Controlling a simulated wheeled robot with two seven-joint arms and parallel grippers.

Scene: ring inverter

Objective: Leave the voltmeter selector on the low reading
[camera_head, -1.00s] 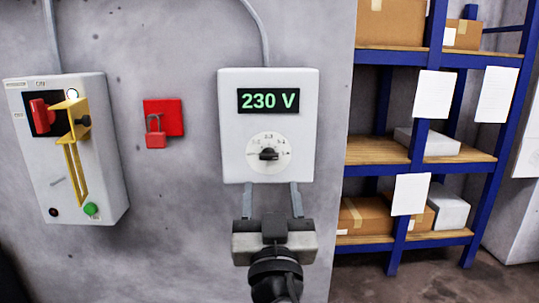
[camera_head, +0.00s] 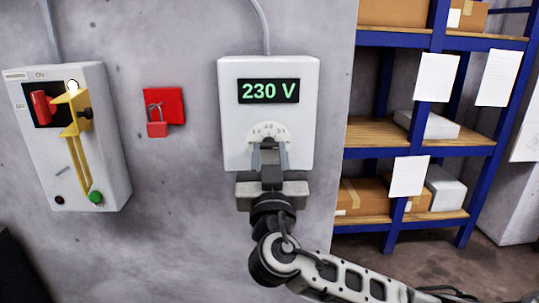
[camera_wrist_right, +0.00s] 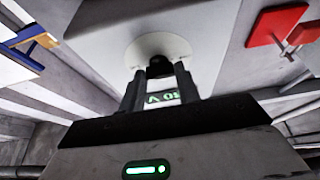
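The voltmeter (camera_head: 232,100) is a pale box on the wall, and its dark display (camera_head: 268,91) reads 230 V in green. Below the display is a round white dial (camera_head: 268,130), its lower part covered by my right gripper (camera_head: 269,152). The black selector knob is hidden in the head view. In the right wrist view the knob (camera_wrist_right: 160,67) shows between or just beyond the two fingertips, which stand apart. I cannot tell whether they touch it. My left gripper is not in view.
A switch box (camera_head: 103,130) with a red handle and yellow bracket hangs at the left. A red plate (camera_head: 170,97) with a red padlock (camera_head: 157,129) is between the boxes. A blue shelf rack (camera_head: 425,140) with cartons stands at the right.

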